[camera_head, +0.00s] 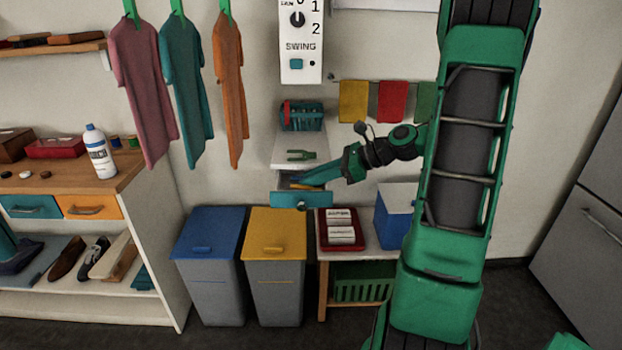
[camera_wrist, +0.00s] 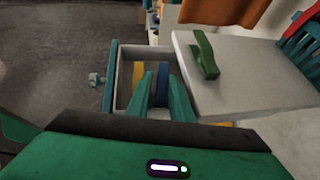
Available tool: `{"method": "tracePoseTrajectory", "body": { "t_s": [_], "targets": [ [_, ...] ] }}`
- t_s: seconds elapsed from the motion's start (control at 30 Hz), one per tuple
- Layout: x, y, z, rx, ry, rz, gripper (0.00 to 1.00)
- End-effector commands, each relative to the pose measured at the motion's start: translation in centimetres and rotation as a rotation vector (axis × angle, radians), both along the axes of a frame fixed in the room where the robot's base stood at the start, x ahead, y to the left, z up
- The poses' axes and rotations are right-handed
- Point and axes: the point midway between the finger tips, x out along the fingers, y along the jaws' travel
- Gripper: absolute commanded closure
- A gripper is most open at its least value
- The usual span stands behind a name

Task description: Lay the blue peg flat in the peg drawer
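The peg drawer (camera_head: 287,200) has a teal front and is pulled out below a pale shelf. In the wrist view, the drawer's pale inside (camera_wrist: 124,72) is seen from above. The blue peg (camera_wrist: 162,77) shows in the drawer opening, between the two teal fingers of my gripper (camera_wrist: 160,77). The fingers stand apart on either side of it and partly cover it. I cannot tell whether they press on it or whether it touches the drawer floor. In the head view my gripper (camera_head: 318,177) reaches into the drawer from the right.
A yellow peg (camera_wrist: 137,73) shows in the drawer left of the blue one. A green peg (camera_head: 300,155) lies on the shelf top (camera_wrist: 243,84) above the drawer. A teal basket (camera_head: 302,116) stands behind it. Blue (camera_head: 208,232) and yellow-lidded (camera_head: 274,240) bins stand below.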

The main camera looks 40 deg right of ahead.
Motion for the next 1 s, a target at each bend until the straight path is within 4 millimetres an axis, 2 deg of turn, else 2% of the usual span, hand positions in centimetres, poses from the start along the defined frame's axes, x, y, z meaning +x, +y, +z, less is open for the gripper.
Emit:
{"method": "tracePoseTrajectory", "body": {
  "t_s": [0.27,0.7,1.0],
  "targets": [
    [-0.3,-0.4,0.5,-0.001,0.000,-0.003,0.80],
    [-5.3,-5.4,4.3,-0.003,0.000,-0.004,0.80],
    [-7.3,-7.3,5.8,-0.001,0.001,-0.002,0.80]
  ]
}}
